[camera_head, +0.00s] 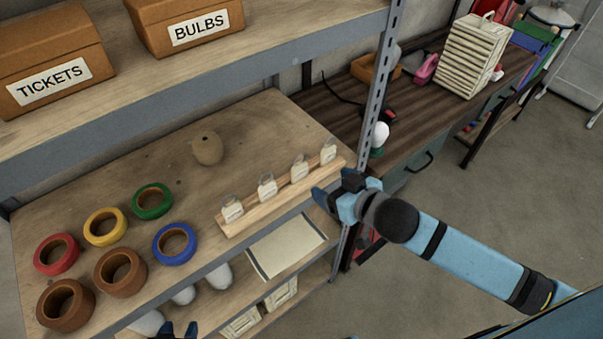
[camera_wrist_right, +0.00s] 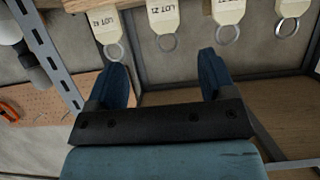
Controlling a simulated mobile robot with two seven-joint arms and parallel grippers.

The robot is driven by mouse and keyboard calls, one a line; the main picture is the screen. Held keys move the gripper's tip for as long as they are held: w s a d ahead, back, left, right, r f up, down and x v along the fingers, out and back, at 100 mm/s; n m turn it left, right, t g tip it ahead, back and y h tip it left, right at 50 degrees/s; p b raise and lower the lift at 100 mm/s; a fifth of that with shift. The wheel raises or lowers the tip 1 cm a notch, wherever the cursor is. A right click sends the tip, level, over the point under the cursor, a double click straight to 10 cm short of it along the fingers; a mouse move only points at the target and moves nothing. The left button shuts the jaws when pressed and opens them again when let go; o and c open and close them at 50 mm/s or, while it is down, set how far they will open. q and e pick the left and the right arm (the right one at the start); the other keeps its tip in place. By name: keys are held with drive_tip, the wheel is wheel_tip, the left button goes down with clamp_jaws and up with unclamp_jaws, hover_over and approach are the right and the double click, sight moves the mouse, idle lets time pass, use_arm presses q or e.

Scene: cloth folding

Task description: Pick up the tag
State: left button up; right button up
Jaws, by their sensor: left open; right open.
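Several cream tags with metal rings stand in a row on a wooden rack (camera_head: 285,203) on the shelf. In the head view they are a front-left tag (camera_head: 232,211), a second tag (camera_head: 267,188), a third tag (camera_head: 299,170) and a far-right tag (camera_head: 328,153). My right gripper (camera_head: 329,192) is open and empty by the rack's right end. In the right wrist view, its fingers (camera_wrist_right: 163,64) point toward the tags, with the "LOT 21" tag (camera_wrist_right: 163,14) just beyond the gap. My left gripper (camera_head: 180,331) is open, mostly cut off at the bottom edge.
Tape rolls in red (camera_head: 57,254), blue (camera_head: 174,244) and other colours lie left on the shelf. A round brown object (camera_head: 207,148) sits behind the rack. A metal post (camera_head: 378,90) rises close to my right gripper. Boxes (camera_head: 50,65) stand on the upper shelf.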

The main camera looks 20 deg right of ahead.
sight(301, 168)
drive_tip(key=x, duration=0.7)
drive_tip(key=shift+w+a+r+p, duration=0.1)
drive_tip(key=shift+w+a+p, duration=0.05)
drive_tip(key=shift+a+p, duration=0.25)
drive_tip(key=shift+p+x, duration=0.5)
drive_tip(key=shift+x, duration=2.65)
use_arm(q)
drive_tip(key=shift+a+r, duration=0.5)
drive_tip(key=shift+r, duration=0.4)
use_arm(e)
drive_tip(key=shift+r, duration=0.2)
drive_tip(key=shift+c, duration=0.2)
use_arm(q)
drive_tip(key=shift+r, duration=0.1)
use_arm(e)
drive_tip(key=c, duration=1)
